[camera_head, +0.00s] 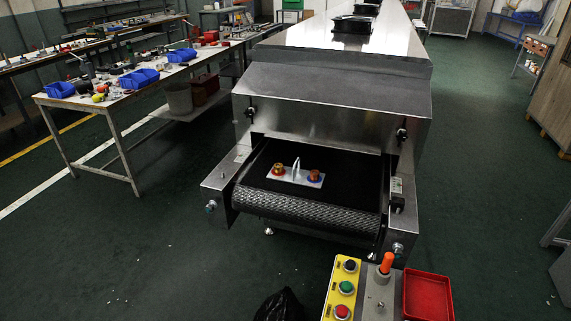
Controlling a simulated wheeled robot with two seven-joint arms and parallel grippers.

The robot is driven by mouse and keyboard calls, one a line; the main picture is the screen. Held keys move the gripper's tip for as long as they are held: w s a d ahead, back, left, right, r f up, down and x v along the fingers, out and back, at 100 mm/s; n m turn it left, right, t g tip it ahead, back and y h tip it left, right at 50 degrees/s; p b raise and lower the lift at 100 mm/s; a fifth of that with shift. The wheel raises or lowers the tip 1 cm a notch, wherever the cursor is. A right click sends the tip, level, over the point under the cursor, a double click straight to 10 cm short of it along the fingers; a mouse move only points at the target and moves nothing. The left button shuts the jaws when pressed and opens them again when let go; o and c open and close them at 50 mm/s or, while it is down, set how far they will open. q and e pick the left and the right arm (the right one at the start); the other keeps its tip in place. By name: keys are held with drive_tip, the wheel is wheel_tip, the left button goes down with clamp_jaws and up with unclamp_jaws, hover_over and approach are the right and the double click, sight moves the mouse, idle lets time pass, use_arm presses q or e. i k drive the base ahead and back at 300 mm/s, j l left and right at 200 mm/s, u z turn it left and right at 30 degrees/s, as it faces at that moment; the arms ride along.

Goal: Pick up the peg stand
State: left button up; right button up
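The peg stand (289,181) appears to be the light grey plate lying on the black conveyor belt, near the belt's front end at the dryer mouth. An upright, narrow pale handle (296,168) rises from its middle. A brownish round part with red at its base (278,169) sits on its left end, and another with blue at its base (314,176) sits on its right end.
The steel dryer hood (330,105) overhangs the belt (350,190), with side rails flanking it. In front stand a yellow button box (344,290), an orange upright handle (386,263) and a red tray (428,295). A cluttered workbench (115,100) is at left.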

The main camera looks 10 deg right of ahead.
sight(298, 176)
drive_tip(key=i+j+z, duration=0.15)
drive_tip(key=j, duration=0.2)
drive_tip(key=i+j+z, duration=0.3)
drive_tip(key=i+j, duration=0.15)
drive_tip(key=j, duration=0.35)
drive_tip(key=i+j+z, duration=0.15)
drive_tip(key=j, duration=0.25)
